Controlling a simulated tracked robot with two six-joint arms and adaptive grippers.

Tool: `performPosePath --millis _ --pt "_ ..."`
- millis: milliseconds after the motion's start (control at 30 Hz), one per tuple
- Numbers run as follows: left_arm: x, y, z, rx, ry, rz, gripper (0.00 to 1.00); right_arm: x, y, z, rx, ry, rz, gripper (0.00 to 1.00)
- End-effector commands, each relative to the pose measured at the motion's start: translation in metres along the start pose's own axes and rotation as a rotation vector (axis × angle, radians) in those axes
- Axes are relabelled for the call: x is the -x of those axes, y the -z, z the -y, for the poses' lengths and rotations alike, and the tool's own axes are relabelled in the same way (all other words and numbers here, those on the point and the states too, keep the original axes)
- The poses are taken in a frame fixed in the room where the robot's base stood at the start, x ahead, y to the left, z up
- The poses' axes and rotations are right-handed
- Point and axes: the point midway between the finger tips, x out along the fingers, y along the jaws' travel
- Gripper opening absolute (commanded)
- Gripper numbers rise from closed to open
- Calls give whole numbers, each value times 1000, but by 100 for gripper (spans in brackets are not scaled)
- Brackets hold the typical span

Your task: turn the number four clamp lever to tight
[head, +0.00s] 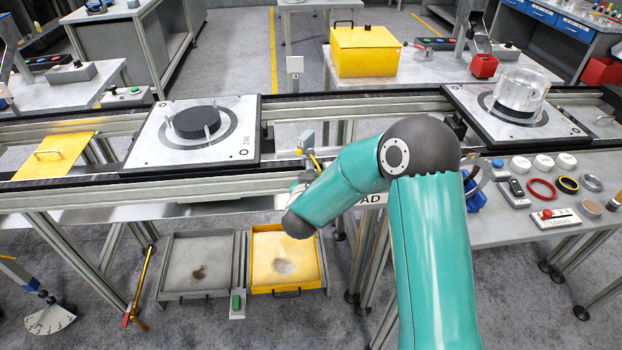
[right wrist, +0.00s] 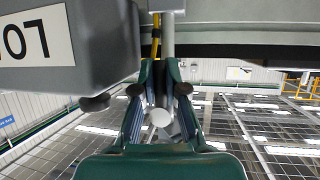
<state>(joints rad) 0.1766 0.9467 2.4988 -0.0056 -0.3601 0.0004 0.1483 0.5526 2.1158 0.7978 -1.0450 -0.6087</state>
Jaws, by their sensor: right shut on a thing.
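My right gripper (right wrist: 160,88) is in the middle of the right wrist view, its two fingers closed on a narrow dark part with a pale round end (right wrist: 160,117). This looks like a clamp lever, but no number four and no tight mark can be read. A grey post and a yellow cable (right wrist: 156,35) run above the fingertips. In the head view my right arm reaches the conveyor's front rail, and its own forearm hides the fingers and most of the held part. A small grey box with a yellow cable (head: 306,143) stands just beyond. My left gripper is not in view.
A grey box marked LO (right wrist: 62,45) is close left of the fingers. Pallets with a black disc (head: 197,121) and a clear cylinder (head: 521,92) sit on the conveyor. Grey (head: 165,262) and yellow (head: 322,250) trays lie below. The right-hand bench (head: 490,235) holds loose parts.

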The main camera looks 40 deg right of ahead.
Motion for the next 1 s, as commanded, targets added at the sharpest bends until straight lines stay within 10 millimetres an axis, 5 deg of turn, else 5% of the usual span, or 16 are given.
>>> performPosePath --millis 300,333,467,833,1000 --pt "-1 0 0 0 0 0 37 -1 -10 -2 6 -5 21 0" --pt "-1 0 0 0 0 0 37 -1 -10 -2 6 -5 21 14" --pt "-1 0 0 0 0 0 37 -1 -8 -2 5 -5 17 36" --pt "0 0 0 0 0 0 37 2 -3 -1 2 -2 7 37" --pt "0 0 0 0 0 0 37 19 -2 0 3 1 6 37"
